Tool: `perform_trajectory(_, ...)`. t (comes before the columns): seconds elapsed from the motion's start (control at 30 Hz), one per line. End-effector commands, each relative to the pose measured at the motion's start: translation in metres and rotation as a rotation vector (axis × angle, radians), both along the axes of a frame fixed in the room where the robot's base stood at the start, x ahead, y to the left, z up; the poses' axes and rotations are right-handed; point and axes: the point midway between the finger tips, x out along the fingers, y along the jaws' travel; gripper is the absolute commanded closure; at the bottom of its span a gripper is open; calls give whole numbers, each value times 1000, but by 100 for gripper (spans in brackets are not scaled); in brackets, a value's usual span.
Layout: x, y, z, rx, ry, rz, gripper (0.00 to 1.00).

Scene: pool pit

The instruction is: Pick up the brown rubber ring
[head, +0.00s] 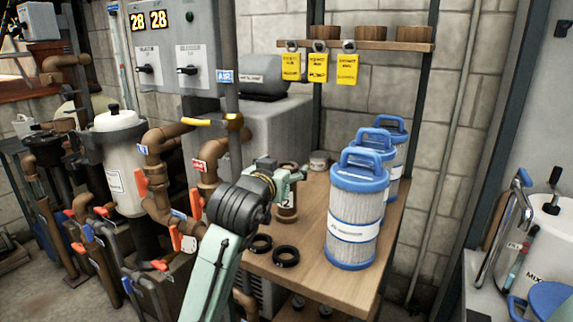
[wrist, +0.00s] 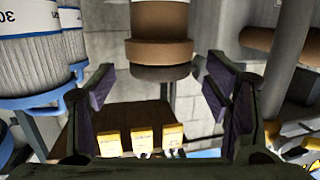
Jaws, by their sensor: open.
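My gripper (head: 280,171) is open above the table, beside the top of an upright brown cylinder (head: 288,207) with a white label reading 2. In the wrist view, which looks upside down, my gripper (wrist: 160,88) has its two fingers spread left and right. The cylinder's brown top band (wrist: 162,52) lies between and beyond them, and I see no contact. Two dark rings, one (head: 260,243) and another (head: 286,256), lie flat on the table front. I cannot tell for certain which piece is the brown rubber ring.
The wooden table (head: 312,273) carries blue-capped filter cartridges (head: 354,215) right of my gripper. A small grey tin (head: 318,161) stands behind. Brown pipes (head: 205,180) and valves crowd the left. Yellow tags (head: 318,68) hang from a wall shelf (head: 375,46).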

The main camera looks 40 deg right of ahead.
Motion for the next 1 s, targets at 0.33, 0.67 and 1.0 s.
perform_trajectory(0.33,14,-20,-3,-1,-2,0,29)
perform_trajectory(0.67,14,-20,-3,-2,-1,0,44)
perform_trajectory(1.0,14,-20,-3,-1,-1,0,66)
